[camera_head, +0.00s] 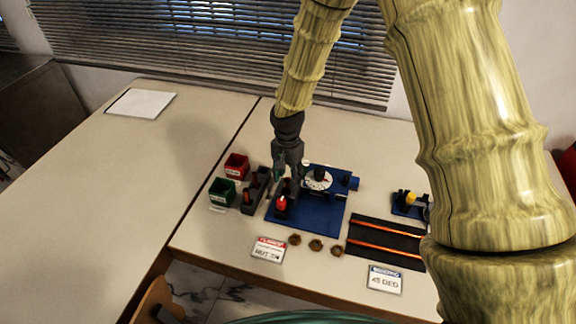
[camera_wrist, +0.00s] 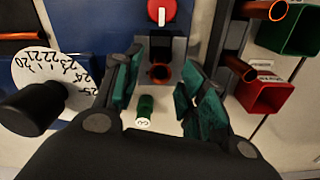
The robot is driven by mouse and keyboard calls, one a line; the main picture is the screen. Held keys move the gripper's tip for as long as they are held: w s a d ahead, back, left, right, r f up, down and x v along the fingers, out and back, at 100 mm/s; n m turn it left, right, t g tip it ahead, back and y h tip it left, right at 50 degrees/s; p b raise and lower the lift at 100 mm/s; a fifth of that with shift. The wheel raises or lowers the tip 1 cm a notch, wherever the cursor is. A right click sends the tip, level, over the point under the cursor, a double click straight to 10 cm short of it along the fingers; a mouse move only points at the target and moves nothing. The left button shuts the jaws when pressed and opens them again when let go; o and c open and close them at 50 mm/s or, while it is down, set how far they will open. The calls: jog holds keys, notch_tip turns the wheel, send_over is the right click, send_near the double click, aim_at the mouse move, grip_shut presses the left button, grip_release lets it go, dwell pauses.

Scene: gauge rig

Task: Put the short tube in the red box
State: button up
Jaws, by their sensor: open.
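The red box (camera_head: 237,165) stands open behind the green box, left of the blue rig. In the wrist view the red box (camera_wrist: 264,96) is at right. My gripper (camera_wrist: 162,60) is open, its teal fingers on either side of a copper tube end (camera_wrist: 159,73) seen end-on in a grey holder; no grip on it shows. In the head view my gripper (camera_head: 285,180) is over the left side of the blue rig. Two copper tubes lie in the dark rack (camera_head: 250,199); one tube (camera_wrist: 240,68) points toward the red box. Which tube is the short one, I cannot tell.
The green box (camera_head: 222,192) stands left of the rack. The blue rig (camera_head: 325,213) carries a dial (camera_head: 318,179) and red knob (camera_head: 281,203). Several brass nuts (camera_head: 316,245), label cards and a black mat (camera_head: 360,250) with long copper tubes lie around it. The left table is mostly clear.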

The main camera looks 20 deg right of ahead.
jog(key=shift+f, duration=1.2)
grip_shut()
jog(key=shift+s+a+p, duration=0.1)
jog(key=shift+s+p, duration=0.05)
jog(key=shift+p, duration=0.2)
jog(key=shift+o, duration=0.4)
grip_release()
notch_tip(320, 180, up, 12)
